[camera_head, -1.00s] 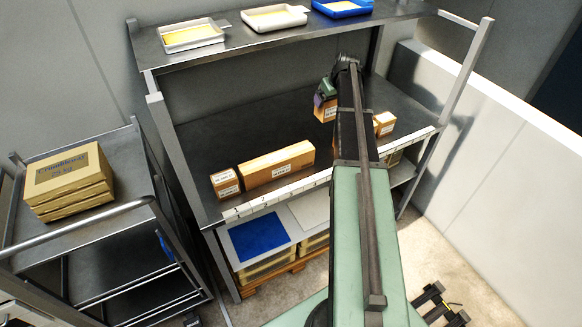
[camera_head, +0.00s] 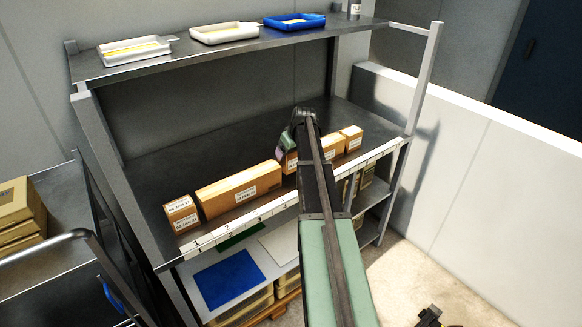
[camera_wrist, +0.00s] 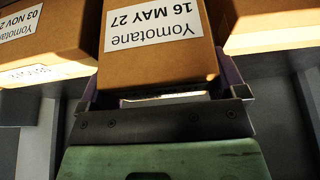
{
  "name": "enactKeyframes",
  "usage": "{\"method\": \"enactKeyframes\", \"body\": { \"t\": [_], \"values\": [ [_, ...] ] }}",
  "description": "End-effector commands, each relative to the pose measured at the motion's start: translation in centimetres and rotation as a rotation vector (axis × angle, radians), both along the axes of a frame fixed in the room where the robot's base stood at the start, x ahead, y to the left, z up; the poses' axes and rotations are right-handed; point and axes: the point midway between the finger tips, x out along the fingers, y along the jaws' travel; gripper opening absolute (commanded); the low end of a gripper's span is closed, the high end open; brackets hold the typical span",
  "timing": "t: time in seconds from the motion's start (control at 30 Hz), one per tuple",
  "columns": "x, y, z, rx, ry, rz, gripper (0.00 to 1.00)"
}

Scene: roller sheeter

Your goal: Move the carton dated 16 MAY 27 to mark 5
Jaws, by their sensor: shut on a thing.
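The carton dated 16 MAY 27 (camera_wrist: 158,40) is brown with a white label, and fills the middle of the wrist view. My gripper (camera_wrist: 160,88) is shut on it, with a purple finger at each side. In the head view the carton (camera_head: 290,164) is partly hidden behind my gripper (camera_head: 285,146) and arm. It is in the row, right of the long carton; whether it touches the shelf I cannot tell. The white mark strip (camera_head: 271,212) runs along the shelf's front edge. Marks 1 to 4 show; my arm covers the strip around where 5 falls.
A long carton (camera_head: 238,187) and a small carton (camera_head: 181,214) stand left. Two cartons (camera_head: 333,145) (camera_head: 351,138) stand close on the right. In the wrist view, a carton labelled 03 NOV (camera_wrist: 45,35) is close at left. The deck behind the row is clear. Trays (camera_head: 224,33) line the upper shelf.

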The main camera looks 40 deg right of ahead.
Motion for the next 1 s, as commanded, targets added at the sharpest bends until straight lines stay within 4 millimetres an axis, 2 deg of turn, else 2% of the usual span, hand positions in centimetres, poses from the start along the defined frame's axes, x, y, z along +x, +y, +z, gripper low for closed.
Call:
{"method": "enactKeyframes", "body": {
  "t": [0.03,0.1,0.17,0.37,0.53,0.57,0.6,0.87,1.0],
  "values": [
    [0.0,0.0,-1.8,0.0,0.0,0.0,0.63],
    [0.0,0.0,-3.5,0.0,0.0,0.0,0.63],
    [0.0,0.0,-4.2,0.0,0.0,0.0,0.63],
    [0.0,0.0,-3.6,0.0,0.0,0.0,0.63],
    [0.0,0.0,-4.1,0.0,0.0,0.0,0.63],
    [0.0,0.0,-4.0,0.0,0.0,0.0,0.93],
    [0.0,0.0,-4.0,0.0,0.0,0.0,0.99],
    [0.0,0.0,-3.7,0.0,0.0,0.0,1.0],
    [-0.5,0.0,-2.0,0.0,0.0,0.0,1.0]
  ]
}}
